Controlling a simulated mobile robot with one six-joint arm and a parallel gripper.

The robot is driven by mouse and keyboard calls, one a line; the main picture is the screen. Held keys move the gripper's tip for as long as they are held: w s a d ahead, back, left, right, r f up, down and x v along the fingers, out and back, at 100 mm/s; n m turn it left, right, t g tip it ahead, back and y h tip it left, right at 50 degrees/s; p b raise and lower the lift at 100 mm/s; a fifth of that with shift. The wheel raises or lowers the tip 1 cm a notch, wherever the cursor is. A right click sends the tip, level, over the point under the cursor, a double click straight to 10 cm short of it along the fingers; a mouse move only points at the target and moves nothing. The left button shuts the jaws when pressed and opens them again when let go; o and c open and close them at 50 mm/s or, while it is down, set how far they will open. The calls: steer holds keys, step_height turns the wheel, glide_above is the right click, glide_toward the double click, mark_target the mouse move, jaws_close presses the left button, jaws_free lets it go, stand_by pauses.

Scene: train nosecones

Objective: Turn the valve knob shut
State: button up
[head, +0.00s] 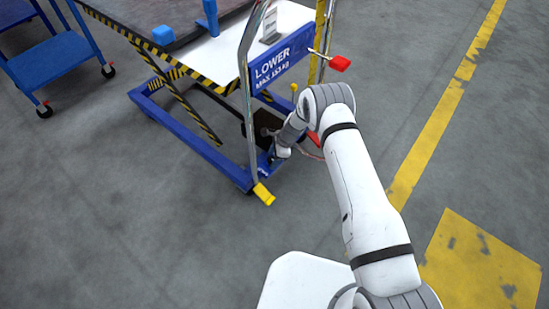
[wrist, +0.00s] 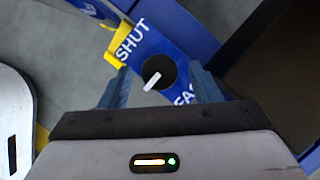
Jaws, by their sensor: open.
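The valve knob (wrist: 157,73) is round and black with a white pointer bar, seen in the wrist view on a blue panel (wrist: 180,33). The bar points to the lower left. White "SHUT" lettering (wrist: 131,40) lies to the knob's upper left, and partly hidden lettering beginning "FA" lies at its lower right. My gripper (wrist: 160,69) is open, with one blue-grey finger on each side of the knob. Whether the fingers touch it cannot be told. In the head view my arm reaches low beside the lift cart, and the knob cannot be made out.
The blue lift cart (head: 192,139) has a chrome handle post (head: 248,105), a "LOWER" sign (head: 283,65), a red-ended lever (head: 340,63) and a yellow pedal (head: 264,194). A blue trolley (head: 52,60) stands at the far left. Grey floor in front is clear.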

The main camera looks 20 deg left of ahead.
steer(key=shift+c, duration=0.4)
steer(key=c, duration=0.9)
steer(key=shift+f+b, duration=0.1)
steer(key=shift+b, duration=0.3)
steer(key=shift+f+n+g+b, duration=0.15)
steer(key=shift+n+g+b, duration=0.25)
steer(key=shift+n+b, duration=0.7)
steer(key=n+b, duration=0.1)
steer(key=n+h+b, duration=0.1)
steer(key=n+b, duration=0.1)
steer(key=shift+w+a+n+g, duration=0.15)
steer(key=shift+n+g, duration=0.15)
steer(key=shift+g, duration=0.1)
steer(key=n+h+b, duration=0.1)
steer(key=n+b, duration=0.2)
steer(key=shift+a+g, duration=0.1)
steer(key=shift+g, duration=0.3)
steer(key=shift+a+r+n+h+b, duration=0.15)
steer(key=shift+n+h+b, duration=0.5)
steer(key=shift+n, duration=0.75)
steer(key=shift+r+n, duration=0.1)
steer(key=shift+n, duration=0.2)
